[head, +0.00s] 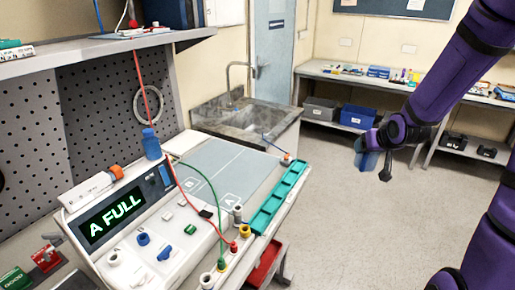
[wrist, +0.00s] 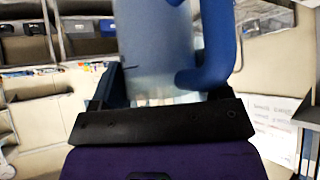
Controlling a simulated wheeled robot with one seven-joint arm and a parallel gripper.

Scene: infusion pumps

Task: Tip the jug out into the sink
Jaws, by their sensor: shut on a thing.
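My gripper (head: 385,165) is shut on the jug (head: 366,158), a translucent blue vessel held in the air over the floor, right of the sink. In the wrist view the jug (wrist: 155,50) fills the middle, with its solid blue handle (wrist: 220,45) on the right. The black gripper body (wrist: 160,122) lies below it; the fingertips are mostly hidden. The jug looks roughly upright in the head view. I cannot tell what is in it. The sink (head: 240,120) is a grey stone basin with a tall curved tap (head: 233,80), against the back wall.
A workbench with an infusion pump console (head: 150,225) reading "A FULL" stands at the front left, with a green tray (head: 278,198) along its right edge. Shelves with bins (head: 357,117) line the back right. Open floor (head: 340,225) lies between.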

